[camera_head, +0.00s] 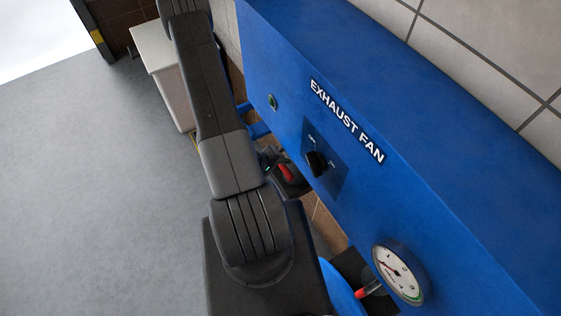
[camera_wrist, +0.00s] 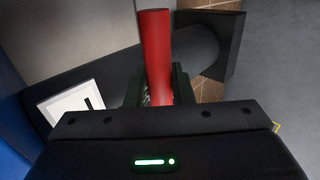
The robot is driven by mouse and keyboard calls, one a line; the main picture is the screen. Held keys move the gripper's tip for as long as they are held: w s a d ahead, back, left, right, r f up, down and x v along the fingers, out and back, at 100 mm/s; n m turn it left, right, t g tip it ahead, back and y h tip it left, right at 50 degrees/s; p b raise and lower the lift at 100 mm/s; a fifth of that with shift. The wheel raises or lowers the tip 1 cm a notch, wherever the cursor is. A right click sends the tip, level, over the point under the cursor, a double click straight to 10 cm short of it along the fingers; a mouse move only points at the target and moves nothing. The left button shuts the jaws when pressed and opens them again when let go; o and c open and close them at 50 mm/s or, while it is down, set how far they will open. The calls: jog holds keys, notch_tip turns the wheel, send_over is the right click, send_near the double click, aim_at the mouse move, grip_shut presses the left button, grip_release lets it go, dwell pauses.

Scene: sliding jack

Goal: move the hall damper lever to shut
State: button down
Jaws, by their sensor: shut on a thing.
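A red lever handle (camera_wrist: 155,45) stands between the fingers of my gripper (camera_wrist: 158,85) in the wrist view. The gripper is shut on it, with a dark finger on each side. A white label (camera_wrist: 78,106) with a black mark lies to the left of the handle; I see no readable word on it. In the head view, a bit of red handle (camera_head: 286,173) shows beside the blue cabinet, next to my dark gripper (camera_head: 279,168), mostly hidden by my arm. I cannot read which position the lever is in.
A blue cabinet (camera_head: 430,190) marked EXHAUST FAN has a black knob (camera_head: 316,163), a green button (camera_head: 272,102) and a round gauge (camera_head: 398,273). A white box (camera_head: 165,75) stands behind. Grey floor (camera_head: 90,200) is clear at left.

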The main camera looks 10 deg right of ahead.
jog(key=c, duration=1.6)
grip_release()
jog(key=v, duration=1.3)
jog(key=shift+s+a+r, duration=0.1)
jog(key=shift+a+r, duration=0.15)
jog(key=shift+r, duration=0.05)
jog(key=x, duration=1.4)
jog(key=shift+a+r, duration=0.1)
